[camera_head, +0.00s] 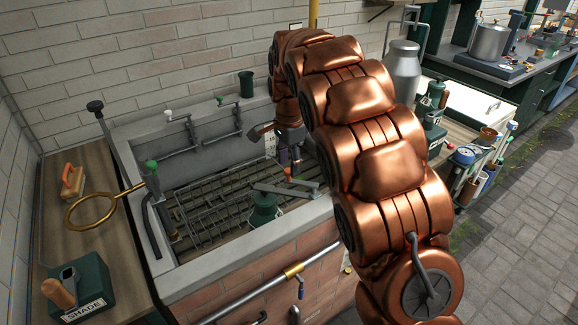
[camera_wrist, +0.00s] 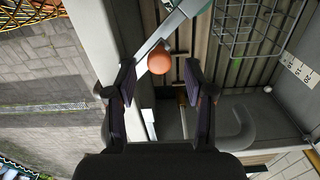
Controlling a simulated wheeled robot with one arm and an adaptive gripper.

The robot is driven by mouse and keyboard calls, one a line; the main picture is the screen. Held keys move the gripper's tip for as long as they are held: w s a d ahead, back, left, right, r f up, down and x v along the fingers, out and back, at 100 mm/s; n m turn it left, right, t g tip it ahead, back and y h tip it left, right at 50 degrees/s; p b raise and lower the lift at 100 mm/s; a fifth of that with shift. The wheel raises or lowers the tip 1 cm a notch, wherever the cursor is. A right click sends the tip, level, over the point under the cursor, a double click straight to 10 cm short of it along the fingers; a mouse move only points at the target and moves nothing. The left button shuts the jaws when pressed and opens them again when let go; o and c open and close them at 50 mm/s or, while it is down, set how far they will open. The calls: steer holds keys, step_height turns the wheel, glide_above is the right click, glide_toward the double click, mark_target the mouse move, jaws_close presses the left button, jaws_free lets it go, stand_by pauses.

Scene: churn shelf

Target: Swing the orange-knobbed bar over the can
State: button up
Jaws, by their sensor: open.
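The orange knob (camera_head: 289,172) is at the trough's right end, below my gripper (camera_head: 290,157). In the wrist view the knob (camera_wrist: 159,60) lies between the fingertips of my open gripper (camera_wrist: 160,78). I cannot tell whether either finger touches it. The knob is on a flat grey bar (camera_wrist: 181,24), which also shows in the head view (camera_head: 277,190). A squat dark green can (camera_head: 264,209) stands in the trough near the bar. I cannot tell whether the bar crosses its top. A tall grey metal can (camera_head: 403,74) stands farther right, behind my arm.
A wire rack (camera_head: 205,212) lies in the slatted trough, and also shows in the wrist view (camera_wrist: 245,28). The trough's pale rim (camera_head: 150,130) surrounds the work. A brass ring (camera_head: 90,211) and a green SHADE box (camera_head: 84,290) are on the left counter.

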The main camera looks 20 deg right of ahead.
step_height(320, 180, up, 10)
stand_by(0.5)
steer(key=shift+r, duration=0.1)
steer(key=shift+s, duration=0.1)
steer(key=s+f+n, duration=0.3)
steer(key=s+n, duration=0.2)
steer(key=s, duration=0.8)
steer(key=s+f+n+g, duration=0.1)
steer(key=s+f+n, duration=0.3)
steer(key=s, duration=1)
steer(key=s+f+n, duration=0.4)
steer(key=s+n, duration=0.2)
steer(key=s, duration=0.8)
steer(key=shift+a+g, duration=0.3)
steer(key=shift+g, duration=0.1)
steer(key=shift+c, duration=0.3)
